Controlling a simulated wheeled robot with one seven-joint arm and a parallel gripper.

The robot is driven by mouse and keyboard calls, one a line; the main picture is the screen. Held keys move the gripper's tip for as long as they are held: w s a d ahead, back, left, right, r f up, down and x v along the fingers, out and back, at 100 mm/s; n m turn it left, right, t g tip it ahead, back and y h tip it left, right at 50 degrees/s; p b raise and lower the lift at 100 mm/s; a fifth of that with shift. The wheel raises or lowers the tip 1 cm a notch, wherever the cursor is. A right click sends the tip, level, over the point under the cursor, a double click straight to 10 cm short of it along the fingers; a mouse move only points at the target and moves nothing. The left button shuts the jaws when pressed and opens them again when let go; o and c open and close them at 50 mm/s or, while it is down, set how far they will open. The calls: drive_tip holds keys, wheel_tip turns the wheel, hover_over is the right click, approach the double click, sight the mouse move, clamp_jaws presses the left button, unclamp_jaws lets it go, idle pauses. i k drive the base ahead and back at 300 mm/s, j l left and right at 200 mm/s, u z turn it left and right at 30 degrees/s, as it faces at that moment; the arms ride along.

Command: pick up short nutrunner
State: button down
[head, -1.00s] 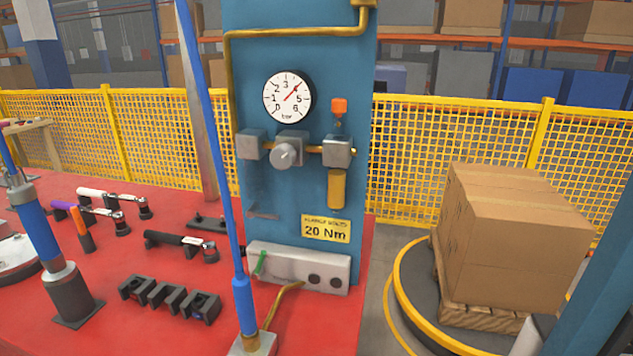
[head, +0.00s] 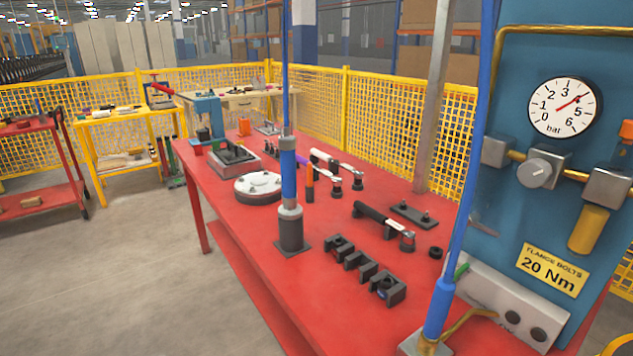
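No label marks the short nutrunner, and I cannot tell for certain which tool it is. A blue cylindrical tool (head: 289,178) stands upright in a dark holder (head: 291,235) on the red table (head: 235,215), with a thin blue line rising from it. A black-handled tool with a socket head (head: 380,222) lies right of it. A white-handled tool (head: 325,159) and a purple-handled tool (head: 303,160) with socket heads lie behind. An orange-handled tool (head: 310,180) stands close beside the blue one. My gripper is not in view.
Black blocks (head: 362,266) sit near the table's front edge. A blue panel (head: 550,190) with a gauge and a "20 Nm" sign stands at right, a thin blue pole (head: 463,190) before it. A round white flange (head: 258,187) lies left. The floor (head: 120,270) at left is clear.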

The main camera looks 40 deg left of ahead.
sight(290, 211)
drive_tip(key=u, duration=1.55)
